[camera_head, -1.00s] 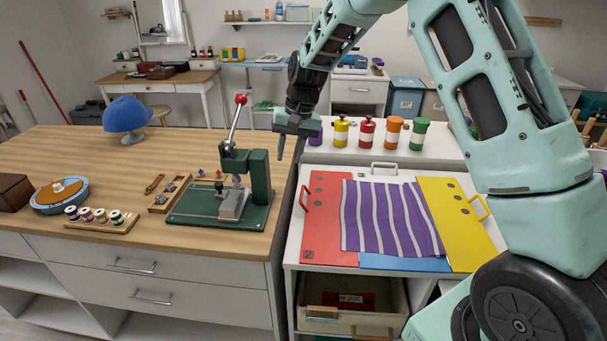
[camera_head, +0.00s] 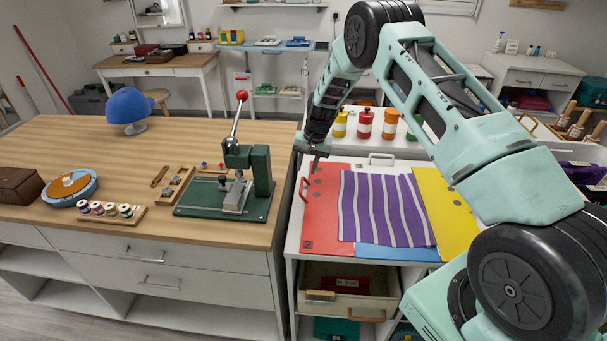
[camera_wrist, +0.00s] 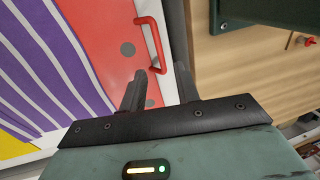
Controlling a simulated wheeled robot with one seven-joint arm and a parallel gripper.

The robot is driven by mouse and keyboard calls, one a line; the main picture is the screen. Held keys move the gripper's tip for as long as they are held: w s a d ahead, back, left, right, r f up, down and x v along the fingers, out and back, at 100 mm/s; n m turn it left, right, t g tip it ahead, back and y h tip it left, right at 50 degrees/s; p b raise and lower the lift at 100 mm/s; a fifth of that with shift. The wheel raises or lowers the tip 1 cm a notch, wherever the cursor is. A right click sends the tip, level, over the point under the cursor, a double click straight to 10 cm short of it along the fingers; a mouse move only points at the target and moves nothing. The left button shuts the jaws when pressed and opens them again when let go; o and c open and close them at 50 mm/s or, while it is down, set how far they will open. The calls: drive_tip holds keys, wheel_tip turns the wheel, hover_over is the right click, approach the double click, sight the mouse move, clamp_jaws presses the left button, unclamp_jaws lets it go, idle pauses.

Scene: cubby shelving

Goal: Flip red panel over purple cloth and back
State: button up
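The red panel (camera_head: 322,205) lies flat at the left of the white cabinet top, with a red handle (camera_head: 303,189) on its left edge. The purple cloth with pale stripes (camera_head: 385,212) lies flat in the middle, to the right of the red panel's bare part. My gripper (camera_head: 316,165) is above the far left part of the red panel. The red handle (camera_wrist: 153,40) shows just beyond the fingertips, and red panel (camera_wrist: 105,40) and cloth (camera_wrist: 45,70) lie to the left.
A yellow panel (camera_head: 440,200) lies right of the cloth, and a blue panel (camera_head: 395,253) shows at its front edge. A green lever press (camera_head: 245,185) stands on the wooden table to the left. Several coloured jars (camera_head: 365,124) stand behind the panels.

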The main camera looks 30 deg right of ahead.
sight(302, 183)
drive_tip(key=shift+w+a+f+p, duration=0.15)
drive_tip(key=shift+f+p, duration=0.1)
drive_tip(key=shift+f, duration=0.7)
drive_tip(key=shift+w+a+f+p, duration=0.1)
drive_tip(key=shift+a+f+p, duration=0.15)
drive_tip(key=shift+f, duration=0.7)
drive_tip(key=shift+w+a+f+p, duration=0.1)
drive_tip(key=shift+f+p, duration=0.15)
drive_tip(key=shift+f, duration=0.7)
clamp_jaws()
